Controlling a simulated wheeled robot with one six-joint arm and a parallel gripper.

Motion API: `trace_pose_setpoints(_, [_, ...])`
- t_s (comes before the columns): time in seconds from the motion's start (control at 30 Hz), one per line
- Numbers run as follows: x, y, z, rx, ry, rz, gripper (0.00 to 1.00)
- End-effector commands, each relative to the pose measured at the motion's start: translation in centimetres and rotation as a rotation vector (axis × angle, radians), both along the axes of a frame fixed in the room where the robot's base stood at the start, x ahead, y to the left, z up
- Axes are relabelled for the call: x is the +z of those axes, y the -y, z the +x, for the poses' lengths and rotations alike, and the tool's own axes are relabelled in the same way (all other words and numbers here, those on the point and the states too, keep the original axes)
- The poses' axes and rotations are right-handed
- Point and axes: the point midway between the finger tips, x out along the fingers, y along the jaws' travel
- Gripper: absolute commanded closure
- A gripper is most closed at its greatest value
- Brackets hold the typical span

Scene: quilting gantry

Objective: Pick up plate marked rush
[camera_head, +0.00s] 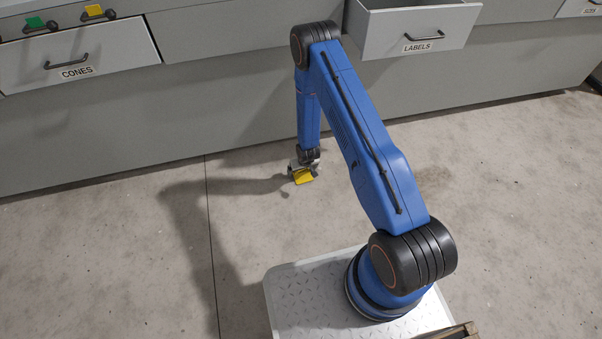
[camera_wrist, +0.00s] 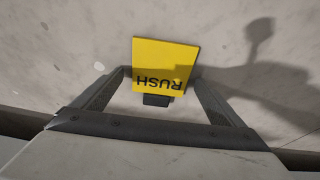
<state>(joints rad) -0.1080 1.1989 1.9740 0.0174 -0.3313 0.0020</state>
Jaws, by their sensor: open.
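The yellow plate marked RUSH (camera_wrist: 165,58) shows face-on in the wrist view, with its lettering upside down. A small dark block (camera_wrist: 156,100) is at its lettered edge. In the head view the yellow plate (camera_head: 303,176) is low, close to the floor, at the end of my arm. My gripper (camera_wrist: 160,77) is open, with one finger to each side of the plate; it also shows in the head view (camera_head: 304,165). I cannot tell whether the fingers touch the plate, or whether it rests on the floor.
A grey cabinet runs along the back. Its CONES drawer (camera_head: 100,52) is at left and its LABELS drawer (camera_head: 418,32) stands open. A green square (camera_head: 35,22) and a yellow square (camera_head: 94,9) sit by dark handles at upper left. Concrete floor (camera_head: 110,240) around is clear.

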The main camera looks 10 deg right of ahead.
Motion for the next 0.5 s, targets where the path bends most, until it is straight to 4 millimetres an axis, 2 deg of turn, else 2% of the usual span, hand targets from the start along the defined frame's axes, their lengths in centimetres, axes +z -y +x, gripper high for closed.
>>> trace_pose_setpoints(0.13, [-0.16,0.0,0.0,0.0,0.0,0.0,0.08])
trace_pose_setpoints(0.3, [-0.13,0.0,0.0,0.0,0.0,0.0,0.48])
trace_pose_setpoints(0.33, [-0.13,0.0,0.0,0.0,0.0,0.0,0.54])
trace_pose_setpoints(0.4, [-0.12,0.0,0.01,0.0,0.0,0.0,0.58])
trace_pose_setpoints(0.5, [-0.12,0.0,0.01,0.0,0.0,0.0,0.58])
